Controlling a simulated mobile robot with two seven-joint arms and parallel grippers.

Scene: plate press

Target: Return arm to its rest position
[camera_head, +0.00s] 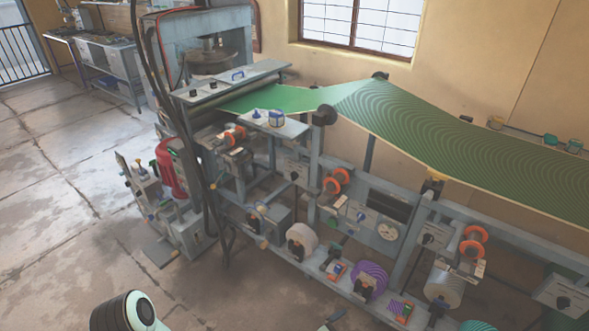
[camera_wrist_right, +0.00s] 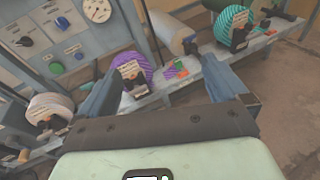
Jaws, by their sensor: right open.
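My right gripper (camera_wrist_right: 163,62) shows in the right wrist view with its two dark fingers spread apart and nothing between them. Beyond the fingers is the machine's lower rail, with a purple striped roll (camera_wrist_right: 136,70) behind the left finger and a teal striped roll (camera_wrist_right: 232,24) beyond the right finger. No contact with the machine shows. In the head view, a rounded white and dark part of my own arm shows at the bottom left edge. Neither gripper can be made out clearly there, and my left gripper is not seen.
The plate press (camera_head: 207,62) stands at the back left, with a green patterned web (camera_head: 440,135) running right from it. The frame below carries several rolls, knobs and a dial (camera_head: 388,230). A red cylinder (camera_head: 170,168) stands at left. The floor (camera_head: 60,200) left of it is clear.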

